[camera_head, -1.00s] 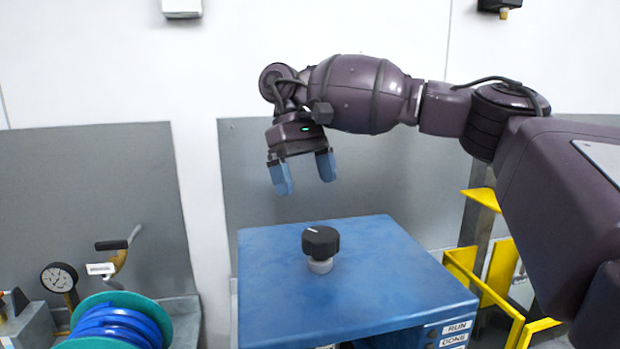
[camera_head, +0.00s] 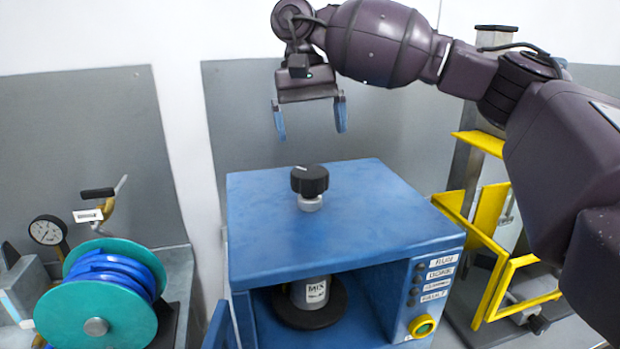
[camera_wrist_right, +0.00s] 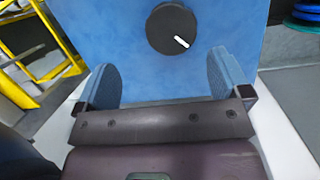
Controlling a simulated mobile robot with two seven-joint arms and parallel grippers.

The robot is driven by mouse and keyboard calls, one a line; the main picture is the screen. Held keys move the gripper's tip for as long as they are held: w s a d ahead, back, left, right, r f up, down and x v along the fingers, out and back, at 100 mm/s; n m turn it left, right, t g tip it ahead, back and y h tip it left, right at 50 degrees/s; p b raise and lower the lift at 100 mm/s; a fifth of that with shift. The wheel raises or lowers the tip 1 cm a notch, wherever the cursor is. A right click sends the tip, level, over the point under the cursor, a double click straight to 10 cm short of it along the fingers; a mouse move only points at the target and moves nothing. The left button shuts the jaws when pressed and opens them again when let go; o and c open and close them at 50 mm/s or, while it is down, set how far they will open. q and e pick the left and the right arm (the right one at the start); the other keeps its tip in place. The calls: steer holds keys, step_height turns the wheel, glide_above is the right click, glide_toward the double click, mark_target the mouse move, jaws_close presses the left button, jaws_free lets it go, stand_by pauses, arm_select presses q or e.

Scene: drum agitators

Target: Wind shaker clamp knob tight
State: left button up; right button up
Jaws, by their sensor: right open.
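The black clamp knob (camera_head: 309,180) sits on a short silver stem on top of the blue shaker cabinet (camera_head: 260,240). My right gripper (camera_head: 311,122) is open and empty, above and apart from the knob, with its blue fingers pointing down. In the right wrist view the knob (camera_wrist_right: 173,28) shows from above with a white mark pointing to the lower right, beyond the open fingers (camera_wrist_right: 165,75). My left gripper is not seen.
A teal reel with blue hose (camera_head: 97,318), a gauge (camera_head: 48,231) and a valve handle stand to the left. A yellow frame (camera_head: 487,222) stands right of the cabinet. The cabinet front has labelled buttons and a yellow-ringed green button (camera_head: 422,326). The cabinet top around the knob is clear.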

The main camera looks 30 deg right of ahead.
mark_target(311, 172)
steer(key=m, duration=0.3)
steer(key=shift+s+d+r+m+t, duration=0.1)
steer(key=shift+s+m+t, duration=0.2)
steer(key=m, duration=0.5)
steer(key=shift+s+r+t, duration=0.2)
steer(key=shift+r+t, duration=0.05)
steer(key=shift+t, duration=0.05)
steer(key=m, duration=0.3)
steer(key=shift+s+r+m+b, duration=0.2)
steer(key=shift+m+b, duration=0.15)
steer(key=shift+m, duration=0.05)
steer(key=m, duration=0.3)
steer(key=m+t, duration=0.1)
steer(key=m, duration=0.1)
steer(key=shift+s+a+r, duration=0.15)
steer(key=shift+a+r, duration=0.15)
steer(key=shift+r, duration=0.05)
steer(key=m, duration=0.3)
steer(key=shift+s+a+r+m, duration=0.1)
steer(key=shift+s+r+m, duration=0.1)
steer(key=shift+m, duration=0.2)
steer(key=f+m, duration=0.3)
steer(key=m, duration=0.1)
steer(key=f+m, duration=0.4)
steer(key=f+m+p, duration=0.1)
steer(key=f+m, duration=0.2)
steer(key=m, duration=0.1)
steer(key=shift+w+a+f+t, duration=0.1)
steer(key=shift+a+f+t, duration=0.2)
steer(key=shift+t, duration=0.1)
